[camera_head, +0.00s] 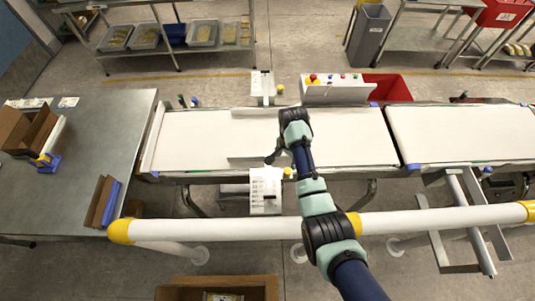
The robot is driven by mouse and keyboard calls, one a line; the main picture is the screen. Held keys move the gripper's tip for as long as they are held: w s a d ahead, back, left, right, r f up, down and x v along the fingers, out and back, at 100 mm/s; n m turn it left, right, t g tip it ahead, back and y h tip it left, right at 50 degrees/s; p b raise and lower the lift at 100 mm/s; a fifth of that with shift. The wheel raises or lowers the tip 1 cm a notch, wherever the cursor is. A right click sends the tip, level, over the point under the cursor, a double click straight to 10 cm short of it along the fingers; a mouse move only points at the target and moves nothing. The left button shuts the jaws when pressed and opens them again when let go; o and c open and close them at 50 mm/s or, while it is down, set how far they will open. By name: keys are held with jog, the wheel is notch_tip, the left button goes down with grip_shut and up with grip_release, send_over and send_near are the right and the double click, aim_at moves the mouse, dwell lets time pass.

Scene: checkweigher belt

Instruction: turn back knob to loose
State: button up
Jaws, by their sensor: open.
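The back knob looks to be the small yellow knob (280,89) beside the white back scale box (262,88), behind the belt. Its setting is too small to read. A similar yellow front knob (288,172) sits by the white front scale box (265,190). My gripper (270,160) is open and appears empty. It is over the front part of the left belt, nearer the front knob and well apart from the back knob. My arm partly hides the belt there.
The left belt (200,135) and right belt (465,130) are bare. Behind them stand a white control panel (338,90) with coloured buttons and a red bin (390,88). A steel table (80,150) is at left. A white rail (430,220) crosses in front.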

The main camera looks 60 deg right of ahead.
aim_at(288, 170)
jog(key=shift+s+f, duration=0.45)
jog(key=f, duration=0.3)
jog(key=f+b, duration=0.1)
jog(key=f, duration=0.3)
jog(key=shift+s+f, duration=0.2)
jog(key=shift+f, duration=0.05)
jog(key=shift+a, duration=0.1)
grip_shut()
